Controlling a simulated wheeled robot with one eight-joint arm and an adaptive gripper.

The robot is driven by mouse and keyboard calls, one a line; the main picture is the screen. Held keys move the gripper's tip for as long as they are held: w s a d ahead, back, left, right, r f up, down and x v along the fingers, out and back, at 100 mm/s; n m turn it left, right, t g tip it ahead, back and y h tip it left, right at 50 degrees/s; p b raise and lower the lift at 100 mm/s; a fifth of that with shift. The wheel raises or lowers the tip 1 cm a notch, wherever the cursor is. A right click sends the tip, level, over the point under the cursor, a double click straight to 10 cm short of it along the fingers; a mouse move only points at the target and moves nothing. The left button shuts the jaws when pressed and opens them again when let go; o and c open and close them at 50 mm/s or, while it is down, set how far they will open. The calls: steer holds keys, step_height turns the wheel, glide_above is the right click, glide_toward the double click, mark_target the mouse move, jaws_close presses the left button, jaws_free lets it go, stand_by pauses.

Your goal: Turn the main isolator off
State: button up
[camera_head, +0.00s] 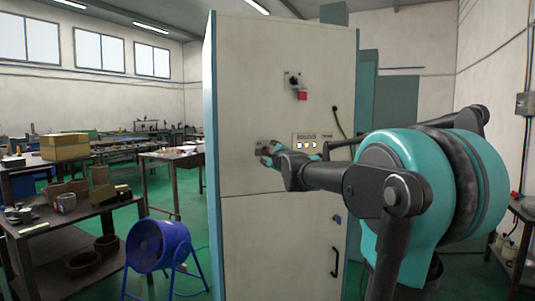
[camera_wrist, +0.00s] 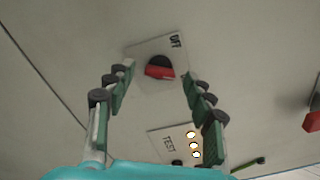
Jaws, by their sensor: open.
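A rotary switch with a red and black handle (camera_wrist: 159,68) sits on a plate marked OFF (camera_wrist: 143,53) in the wrist view. The handle lies roughly crosswise in that view. The plate also shows in the head view (camera_head: 262,143) on the cabinet's left side, with the handle hidden there by my gripper (camera_head: 266,152). My gripper (camera_wrist: 157,106) is open, its fingers spread on either side of the switch in the wrist view, with visible gaps to the handle. Contact with the plate cannot be told.
The tall cabinet (camera_head: 270,230) carries a small panel (camera_head: 301,137) with lit lamps, marked TEST in the wrist view (camera_wrist: 160,130). Above is a black knob (camera_head: 293,80) with a red piece (camera_head: 302,95). A blue fan (camera_head: 160,245) and a cluttered bench (camera_head: 80,215) stand left.

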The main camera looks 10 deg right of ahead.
steer(key=shift+w+a, duration=0.15)
steer(key=shift+w, duration=0.55)
steer(key=c, duration=1.1)
steer(key=shift+n, duration=0.3)
steer(key=n, duration=0.5)
steer(key=shift+n, duration=0.3)
steer(key=n, duration=0.5)
steer(key=shift+n, duration=0.4)
